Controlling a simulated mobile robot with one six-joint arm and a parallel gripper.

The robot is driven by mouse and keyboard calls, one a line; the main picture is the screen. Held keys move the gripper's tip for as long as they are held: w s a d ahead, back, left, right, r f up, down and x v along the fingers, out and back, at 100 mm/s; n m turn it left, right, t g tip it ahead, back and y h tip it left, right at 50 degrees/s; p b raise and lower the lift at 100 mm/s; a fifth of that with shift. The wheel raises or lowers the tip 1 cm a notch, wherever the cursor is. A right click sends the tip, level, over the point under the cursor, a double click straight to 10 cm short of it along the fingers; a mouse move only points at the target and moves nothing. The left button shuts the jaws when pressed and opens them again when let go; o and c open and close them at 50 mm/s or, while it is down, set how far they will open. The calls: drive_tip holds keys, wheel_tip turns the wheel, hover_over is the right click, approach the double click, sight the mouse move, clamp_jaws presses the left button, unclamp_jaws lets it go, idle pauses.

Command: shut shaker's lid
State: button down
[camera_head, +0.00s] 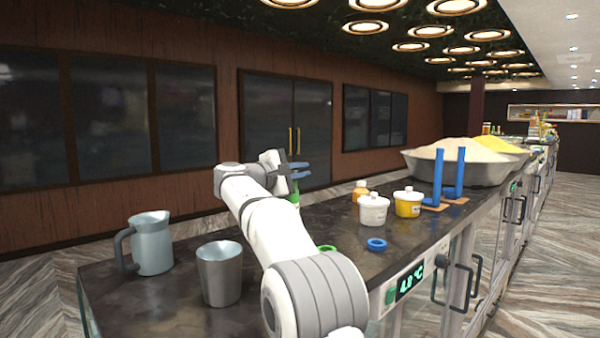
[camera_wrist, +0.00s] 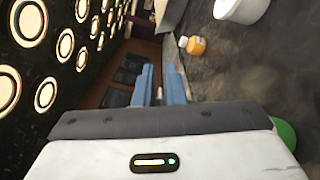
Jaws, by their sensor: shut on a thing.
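I cannot tell which one is the shaker.
A white tub (camera_head: 373,212) and a yellow tub (camera_head: 408,207) stand near the orange bottle. A blue ring (camera_head: 377,244) and a partly hidden green ring (camera_head: 326,249) lie in front. A metal cup (camera_head: 219,277) and jug (camera_head: 152,245) stand left; blue uprights (camera_head: 437,178) stand right.

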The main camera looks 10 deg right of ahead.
drive_tip(key=c, duration=1.6)
unclamp_jaws()
drive_tip(key=shift+c, duration=0.2)
drive_tip(key=b+v, duration=0.1)
drive_tip(key=v, duration=0.7)
